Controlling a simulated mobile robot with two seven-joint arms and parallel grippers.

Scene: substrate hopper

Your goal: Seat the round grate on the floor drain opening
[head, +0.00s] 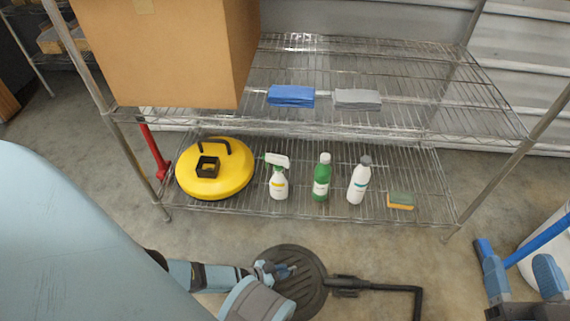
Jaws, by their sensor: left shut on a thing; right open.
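A dark round grate (306,289) with ribs shows at the bottom middle of the head view, low over or on the floor; I cannot tell which. My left gripper (285,271) reaches in from the left and is shut on the grate near its upper left part. The floor drain opening is not visible; whether it lies under the grate is hidden. My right gripper (514,254) is open at the lower right, apart from the grate.
A black bent bar (390,288) extends right from the grate. A wire shelf (330,216) stands behind, holding a yellow round machine (213,184), bottles (321,180) and a cardboard box (170,50). A white object (550,245) with a blue bar stands at right.

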